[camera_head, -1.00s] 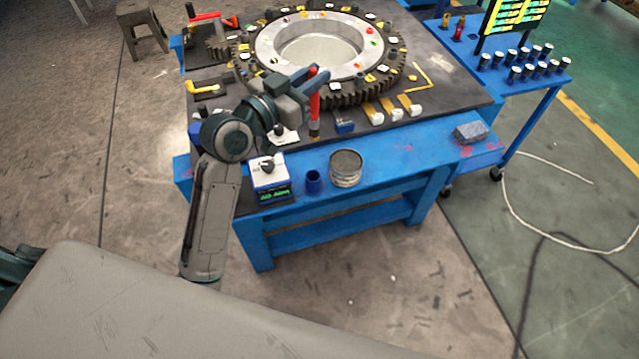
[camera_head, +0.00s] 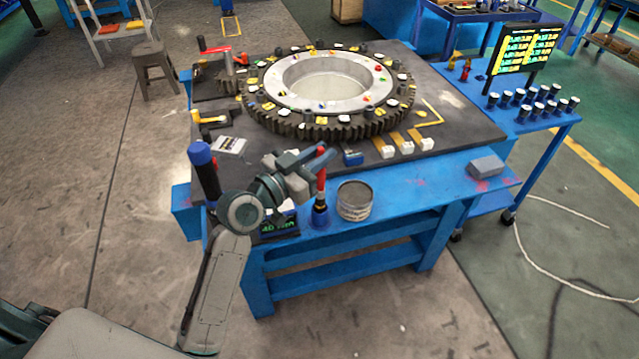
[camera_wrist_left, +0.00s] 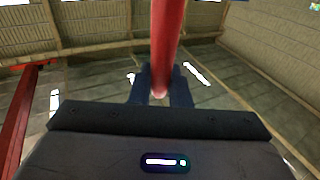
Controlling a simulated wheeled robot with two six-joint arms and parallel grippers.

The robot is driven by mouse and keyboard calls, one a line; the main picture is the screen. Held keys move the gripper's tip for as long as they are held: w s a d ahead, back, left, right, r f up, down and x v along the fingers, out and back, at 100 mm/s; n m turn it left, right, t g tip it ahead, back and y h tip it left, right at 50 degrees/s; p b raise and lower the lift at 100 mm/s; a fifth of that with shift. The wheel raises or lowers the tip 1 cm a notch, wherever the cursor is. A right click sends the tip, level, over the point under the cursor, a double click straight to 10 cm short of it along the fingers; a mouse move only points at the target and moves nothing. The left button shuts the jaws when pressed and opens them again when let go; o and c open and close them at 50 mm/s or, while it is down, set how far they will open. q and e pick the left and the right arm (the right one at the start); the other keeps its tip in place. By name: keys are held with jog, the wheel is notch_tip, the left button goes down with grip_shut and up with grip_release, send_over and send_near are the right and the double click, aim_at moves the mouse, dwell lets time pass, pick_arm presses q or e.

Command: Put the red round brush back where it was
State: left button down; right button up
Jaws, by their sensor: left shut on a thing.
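The red round brush (camera_head: 321,179) is upright in my left gripper (camera_head: 318,160), with its red handle between the fingers. In the left wrist view the red handle (camera_wrist_left: 166,45) runs up between the two dark fingers. The brush's lower end meets a small blue cup (camera_head: 319,219) at the front edge of the blue table. Whether it is inside the cup or just above its mouth, I cannot tell for sure. My right gripper is not in view.
A round metal tin (camera_head: 354,201) stands close to the right of the cup. A black tool with a blue top (camera_head: 203,172) stands left of my arm. A large toothed ring (camera_head: 330,90) fills the table behind. A grey block (camera_head: 486,166) lies at the right.

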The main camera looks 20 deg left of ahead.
aim_at(317, 175)
pick_arm(q)
notch_tip(317, 175, down, 5)
jog(key=shift+f, duration=0.1)
dwell(0.3)
jog(key=c, duration=1.4)
grip_release()
jog(key=shift+o, duration=0.2)
